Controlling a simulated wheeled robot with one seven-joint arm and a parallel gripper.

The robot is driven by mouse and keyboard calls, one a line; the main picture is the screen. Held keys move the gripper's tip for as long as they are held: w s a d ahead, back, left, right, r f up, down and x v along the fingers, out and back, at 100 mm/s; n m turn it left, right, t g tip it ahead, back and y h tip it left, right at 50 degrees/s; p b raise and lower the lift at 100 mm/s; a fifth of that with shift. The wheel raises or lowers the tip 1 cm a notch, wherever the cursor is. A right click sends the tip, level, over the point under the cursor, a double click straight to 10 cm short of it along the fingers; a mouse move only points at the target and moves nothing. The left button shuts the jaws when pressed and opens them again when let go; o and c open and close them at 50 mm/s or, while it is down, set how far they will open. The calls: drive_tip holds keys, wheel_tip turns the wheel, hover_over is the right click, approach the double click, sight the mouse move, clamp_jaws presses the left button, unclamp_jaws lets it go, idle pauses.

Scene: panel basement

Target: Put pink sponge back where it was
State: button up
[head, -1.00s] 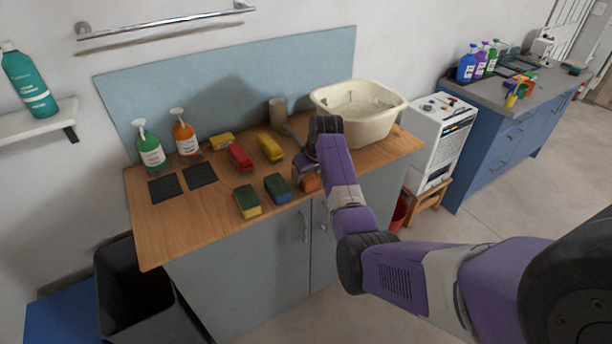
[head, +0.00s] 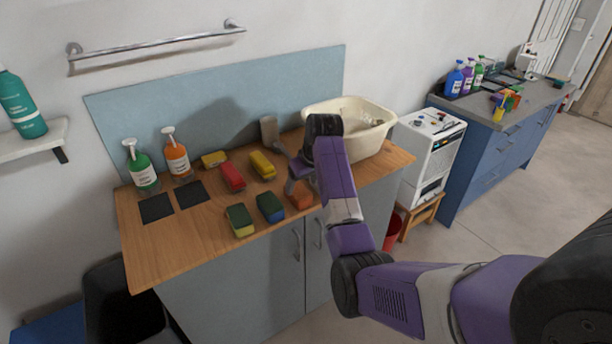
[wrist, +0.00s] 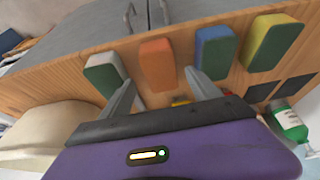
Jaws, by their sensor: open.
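No sponge in view is clearly pink. A pale sponge with a green layer (wrist: 105,74) lies at the left of the front row in the wrist view; the arm seems to hide it in the head view. An orange sponge (head: 301,197) lies beside it and also shows in the wrist view (wrist: 157,63). My gripper (head: 297,182) is open and empty over the worktop. In the wrist view its fingertips (wrist: 160,78) are spread to either side of the orange sponge's near end; whether they touch it I cannot tell.
Blue (head: 270,207) and yellow-green (head: 240,220) sponges continue the front row. A red sponge (head: 232,176) and two yellow ones lie behind. A cream basin (head: 372,140) stands right. Spray bottles (head: 143,168) and dark squares (head: 156,208) are left. A grey-brown upright object (head: 270,132) stands behind.

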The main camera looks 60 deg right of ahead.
drive_tip(key=v, duration=0.5)
drive_tip(key=shift+s+r, duration=0.1)
drive_tip(key=shift+r, duration=0.25)
wheel_tip(320, 180, up, 6)
drive_tip(key=m+t+h, duration=0.1)
drive_tip(key=t+h, duration=0.3)
drive_tip(key=h, duration=0.2)
hover_over(300, 186)
drive_tip(key=s+a+f+n+t+b, duration=0.1)
drive_tip(key=s+a+f+t, duration=0.1)
drive_tip(key=a, duration=0.6)
drive_tip(key=s+a+f+n+t, duration=0.1)
drive_tip(key=a+t, duration=0.2)
drive_tip(key=a, duration=0.5)
drive_tip(key=s+a+f+n+t+b, duration=0.1)
drive_tip(key=s+a+f+t, duration=0.1)
drive_tip(key=a, duration=0.6)
drive_tip(key=s+a+n+t+y+b, duration=0.1)
drive_tip(key=s+a+n+t+y, duration=0.3)
drive_tip(key=s+a, duration=1.3)
drive_tip(key=s+a+f+g+y+b, duration=0.1)
drive_tip(key=s+a+f+g+y, duration=0.3)
drive_tip(key=s+a, duration=0.4)
drive_tip(key=shift+s, duration=0.3)
